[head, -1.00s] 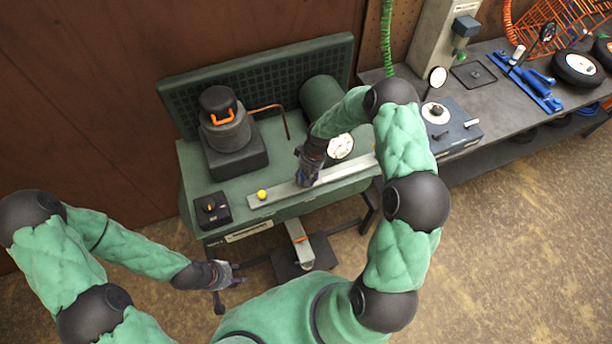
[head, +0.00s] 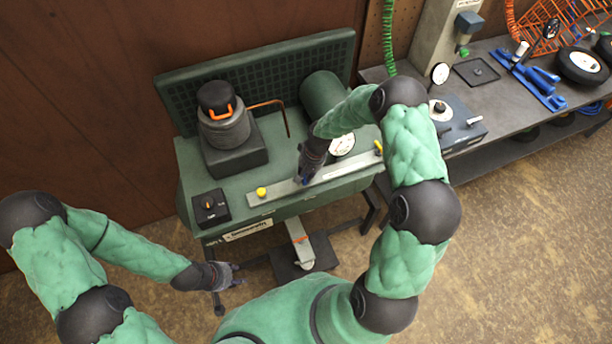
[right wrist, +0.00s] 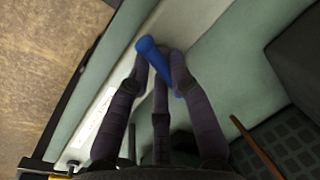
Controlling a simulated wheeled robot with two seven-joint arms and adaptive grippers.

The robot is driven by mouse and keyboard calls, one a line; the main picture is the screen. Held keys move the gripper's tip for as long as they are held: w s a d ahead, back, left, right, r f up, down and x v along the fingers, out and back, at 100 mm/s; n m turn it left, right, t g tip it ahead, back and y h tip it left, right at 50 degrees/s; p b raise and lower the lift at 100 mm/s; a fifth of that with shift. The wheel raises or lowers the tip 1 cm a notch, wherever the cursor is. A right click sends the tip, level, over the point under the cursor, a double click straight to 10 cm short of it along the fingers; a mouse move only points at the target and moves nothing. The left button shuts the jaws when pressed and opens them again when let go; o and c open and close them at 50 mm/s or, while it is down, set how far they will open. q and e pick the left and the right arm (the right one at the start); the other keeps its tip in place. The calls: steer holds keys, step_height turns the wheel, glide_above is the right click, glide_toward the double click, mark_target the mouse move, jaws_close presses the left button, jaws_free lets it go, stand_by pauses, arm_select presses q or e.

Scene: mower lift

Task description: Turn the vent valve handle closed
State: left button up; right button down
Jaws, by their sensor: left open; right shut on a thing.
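A blue handle (right wrist: 155,60), which looks like the vent valve handle, stands on the pale metal rail (head: 340,174) at the front of the green bench. My right gripper (head: 305,180) is over the middle of the rail. In the right wrist view its fingers (right wrist: 160,78) are shut around the blue handle, which lies slanted between them. In the head view the handle is mostly hidden by the gripper. My left gripper (head: 240,276) is open and empty, low in front of the bench.
A yellow knob (head: 262,192) is at the rail's left end and another yellow part (head: 378,148) at its right end.

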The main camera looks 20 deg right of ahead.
steer(key=m+b, duration=0.4)
steer(key=b, duration=0.1)
steer(key=m+t+h+b, duration=0.1)
steer(key=m+b, duration=0.3)
steer(key=b, duration=0.2)
steer(key=m+b, duration=0.5)
steer(key=shift+s+a+f+h+b, duration=0.2)
steer(key=shift+a+f+h+b, duration=0.1)
steer(key=shift+a+h, duration=0.1)
steer(key=shift+r+m+b, duration=0.2)
steer(key=shift+m+b, duration=0.6)
steer(key=shift+b, duration=0.05)
steer(key=c, duration=1.1)
jaws_free()
steer(key=shift+r, duration=0.1)
steer(key=shift+r, duration=0.1)
steer(key=r, duration=0.3)
steer(key=s+r, duration=0.1)
steer(key=r, duration=0.3)
steer(key=s+r, duration=0.1)
steer(key=r, duration=0.3)
steer(key=shift+s+a+r, duration=0.15)
steer(key=shift+r, duration=0.1)
